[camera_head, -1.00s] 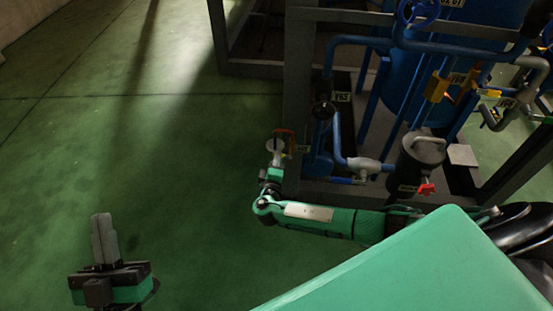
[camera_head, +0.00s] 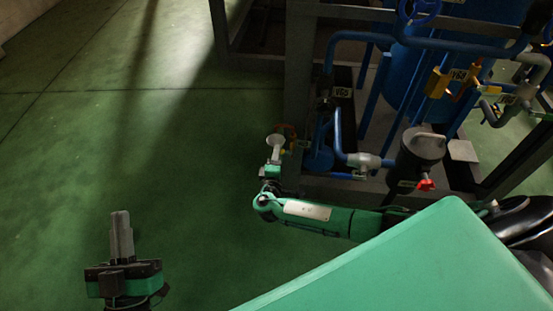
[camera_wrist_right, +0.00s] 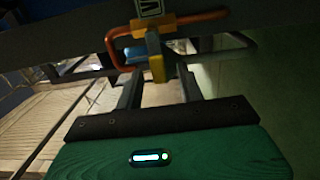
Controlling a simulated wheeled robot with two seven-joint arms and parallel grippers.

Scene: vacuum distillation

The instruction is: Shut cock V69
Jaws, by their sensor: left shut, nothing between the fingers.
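My right gripper also shows in the head view (camera_head: 274,152), beside the cock. My left gripper (camera_head: 121,214) is shut and empty over the floor.
The dark frame (camera_head: 297,90) of the rig stands close beside my right gripper. Blue pipes, a dark canister (camera_head: 418,155) and a red-handled valve (camera_head: 426,185) are to its right. Another yellow valve (camera_head: 437,84) is further back. The green floor at left is clear.

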